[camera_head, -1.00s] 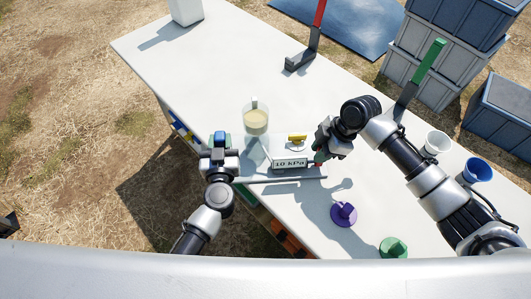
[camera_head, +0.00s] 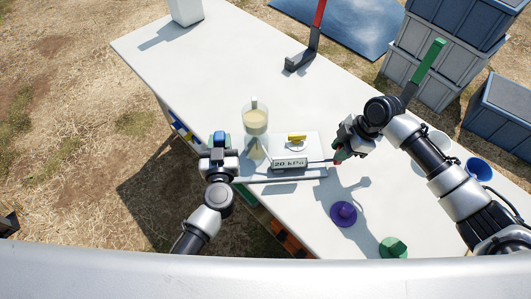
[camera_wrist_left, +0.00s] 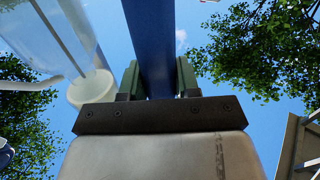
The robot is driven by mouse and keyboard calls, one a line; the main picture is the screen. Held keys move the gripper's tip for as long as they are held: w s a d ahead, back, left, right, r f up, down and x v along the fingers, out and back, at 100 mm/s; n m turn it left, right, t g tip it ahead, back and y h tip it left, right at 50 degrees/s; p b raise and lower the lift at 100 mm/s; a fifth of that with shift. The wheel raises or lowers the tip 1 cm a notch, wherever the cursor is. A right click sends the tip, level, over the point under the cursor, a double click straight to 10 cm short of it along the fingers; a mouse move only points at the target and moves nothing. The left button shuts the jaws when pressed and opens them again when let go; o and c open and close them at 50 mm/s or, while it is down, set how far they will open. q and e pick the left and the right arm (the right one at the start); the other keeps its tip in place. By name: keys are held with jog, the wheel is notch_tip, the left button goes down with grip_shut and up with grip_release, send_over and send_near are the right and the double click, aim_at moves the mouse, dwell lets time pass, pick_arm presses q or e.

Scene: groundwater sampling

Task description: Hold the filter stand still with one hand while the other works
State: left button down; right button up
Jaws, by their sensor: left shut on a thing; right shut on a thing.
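The filter stand has a blue post (camera_head: 219,136), which also fills the middle of the left wrist view (camera_wrist_left: 152,45). My left gripper (camera_head: 219,147) is shut on this post. Beside it a clear filter cup (camera_head: 256,121) holds beige liquid; its clear wall and pale bottom show in the left wrist view (camera_wrist_left: 90,88). A pump box (camera_head: 290,163) on a white base reads 20 kPa. A thin rod (camera_head: 317,161) sticks out of its right side to a red handle end (camera_head: 337,162). My right gripper (camera_head: 341,154) is shut on this handle, which it mostly hides.
A yellow valve (camera_head: 297,138) sits behind the display. A purple knobbed piece (camera_head: 343,213) and a green one (camera_head: 393,247) lie at the front right. A blue cup (camera_head: 478,169) stands at right. A black-based red lever (camera_head: 318,15) stands farther back. The table's middle (camera_head: 220,70) is clear.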

aim_at(310, 159)
jog(key=shift+s+a, duration=0.2)
jog(key=shift+a, duration=1.35)
jog(key=shift+s+a, duration=0.15)
jog(key=shift+a, duration=1.4)
jog(key=shift+w+d, duration=0.2)
jog(key=shift+d, duration=1.4)
jog(key=shift+w+d, duration=0.15)
jog(key=shift+d, duration=1.4)
jog(key=shift+s+a, duration=0.2)
jog(key=shift+a, duration=1.4)
jog(key=shift+s+a, duration=0.15)
jog(key=shift+a, duration=1.4)
jog(key=o, duration=1)
